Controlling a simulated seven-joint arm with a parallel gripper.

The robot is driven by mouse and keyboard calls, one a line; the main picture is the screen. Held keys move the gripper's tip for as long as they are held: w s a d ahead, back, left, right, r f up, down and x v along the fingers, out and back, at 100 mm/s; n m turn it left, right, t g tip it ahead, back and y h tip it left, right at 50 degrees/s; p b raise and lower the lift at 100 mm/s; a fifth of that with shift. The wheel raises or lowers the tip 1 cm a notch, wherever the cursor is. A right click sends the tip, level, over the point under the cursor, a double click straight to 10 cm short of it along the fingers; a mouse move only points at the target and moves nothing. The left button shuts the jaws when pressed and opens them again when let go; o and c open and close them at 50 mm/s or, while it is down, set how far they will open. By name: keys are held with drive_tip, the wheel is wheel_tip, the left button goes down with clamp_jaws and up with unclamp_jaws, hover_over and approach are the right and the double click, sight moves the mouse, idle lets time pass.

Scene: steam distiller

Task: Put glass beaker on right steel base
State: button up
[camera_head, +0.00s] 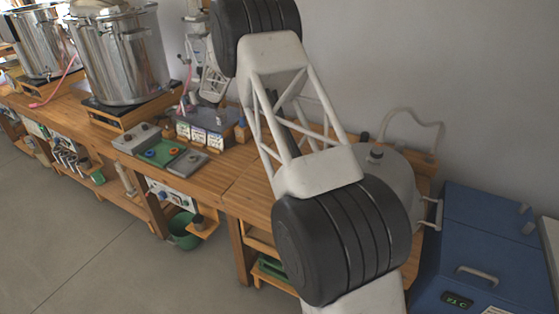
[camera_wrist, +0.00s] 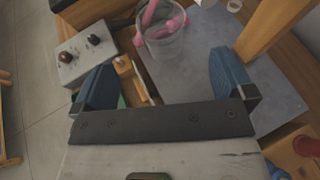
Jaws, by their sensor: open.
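A clear glass beaker (camera_wrist: 162,46) shows at the top middle of the wrist view, with pink tube-like pieces (camera_wrist: 152,16) in or behind it; I cannot tell which. A flat grey steel plate (camera_wrist: 270,92) lies beside and below it on the right. I cannot tell whether the beaker touches this plate. My gripper (camera_wrist: 165,75) is open, its two blue fingers wide apart. The beaker shows beyond the gap between them, not clasped. In the head view I cannot make out the beaker or my gripper clearly, and my arm hides part of the bench.
A grey box with knobs (camera_wrist: 86,52) stands left of the gripper, near a small wooden piece (camera_wrist: 132,80). A wooden post (camera_wrist: 272,28) rises at right. In the head view, large steel pots (camera_head: 120,55) stand on the bench and a blue cabinet (camera_head: 490,240) at right.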

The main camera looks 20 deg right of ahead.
drive_tip(key=s+d+r+m+h, duration=0.2)
drive_tip(key=s+d+r+m, duration=0.35)
drive_tip(key=s+r, duration=0.2)
drive_tip(key=s+d+r+m+h, duration=0.2)
drive_tip(key=s+d+r+m, duration=0.2)
drive_tip(key=s+r+m, duration=0.3)
drive_tip(key=s+d+r+m+g+h, duration=0.1)
drive_tip(key=s+d+r+m, duration=0.15)
drive_tip(key=s, duration=0.55)
drive_tip(key=s+d+r+m+g, duration=0.15)
drive_tip(key=s+m, duration=0.25)
drive_tip(key=s, duration=0.4)
drive_tip(key=s+d+r+m+g+h, duration=0.1)
drive_tip(key=s+d+r+m, duration=0.25)
drive_tip(key=s, duration=0.45)
drive_tip(key=s+f+m+g, duration=0.3)
drive_tip(key=s+m, duration=0.6)
drive_tip(key=s, duration=1.4)
drive_tip(key=s+d+f+m+g, duration=0.1)
drive_tip(key=s+f+m+g, duration=0.2)
drive_tip(key=s+m, duration=0.6)
drive_tip(key=s, duration=1.5)
drive_tip(key=shift+d+f+y, duration=0.2)
drive_tip(key=shift+f+y, duration=0.1)
drive_tip(key=shift+y, duration=0.1)
